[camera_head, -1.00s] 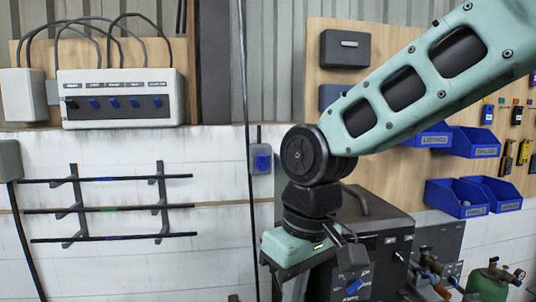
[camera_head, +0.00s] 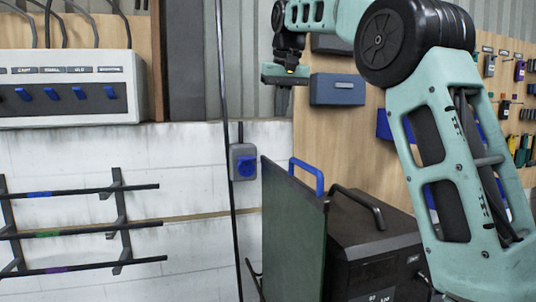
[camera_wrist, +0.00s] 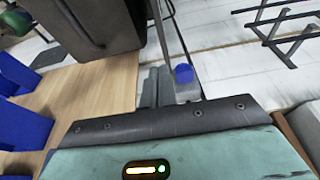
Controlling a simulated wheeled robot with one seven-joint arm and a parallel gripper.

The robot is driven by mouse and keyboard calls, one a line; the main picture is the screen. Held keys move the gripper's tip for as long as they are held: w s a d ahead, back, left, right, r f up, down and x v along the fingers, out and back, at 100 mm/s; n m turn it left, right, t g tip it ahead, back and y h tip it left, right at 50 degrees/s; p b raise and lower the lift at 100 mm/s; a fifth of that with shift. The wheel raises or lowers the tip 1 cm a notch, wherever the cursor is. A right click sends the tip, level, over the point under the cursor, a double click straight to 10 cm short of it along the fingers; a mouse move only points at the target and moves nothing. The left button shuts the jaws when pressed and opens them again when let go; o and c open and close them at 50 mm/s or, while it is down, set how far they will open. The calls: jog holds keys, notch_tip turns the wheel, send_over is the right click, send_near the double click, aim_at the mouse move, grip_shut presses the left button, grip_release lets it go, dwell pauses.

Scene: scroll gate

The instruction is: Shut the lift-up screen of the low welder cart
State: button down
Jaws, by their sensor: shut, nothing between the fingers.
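The low welder cart (camera_head: 375,245) is a dark box with a black bar handle on top, low in the head view. Its screen (camera_head: 292,235) is a dark green panel standing upright along the cart's left side. A blue handle (camera_head: 308,175) shows at the screen's top edge. My gripper (camera_head: 285,85) is above the screen, apart from it and from the cart, shut and empty. In the wrist view, the grey fingers (camera_wrist: 157,86) are together, and the dark cart (camera_wrist: 108,28) shows at upper left. I cannot make out the screen there. My arm hides the cart's right side.
A blue wall socket (camera_head: 244,162) and a hanging black cable (camera_head: 228,150) are left of the screen. A rod rack (camera_head: 120,220) and a white switch box (camera_head: 75,90) are farther left. A blue-grey box (camera_head: 337,90) is on the wooden board beside my gripper.

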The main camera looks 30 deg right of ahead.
jog(key=p, duration=0.3)
send_over(281, 245)
jog(key=w+d, duration=0.2)
jog(key=w, duration=0.3)
notch_tip(281, 245, down, 13)
jog(key=shift+s, duration=0.1)
notch_tip(281, 245, down, 39)
jog(key=b, duration=2.3)
jog(key=shift+f+b, duration=0.2)
jog(key=shift+b, duration=0.15)
jog(key=shift+f, duration=0.55)
jog(key=shift+s+f+b, duration=0.15)
jog(key=shift+b, duration=0.15)
jog(key=shift+f, duration=0.15)
notch_tip(281, 245, up, 5)
jog(key=p, duration=0.4)
jog(key=b+v, duration=0.1)
jog(key=v, duration=0.8)
jog(key=shift+s+r, duration=0.1)
jog(key=shift+r, duration=0.3)
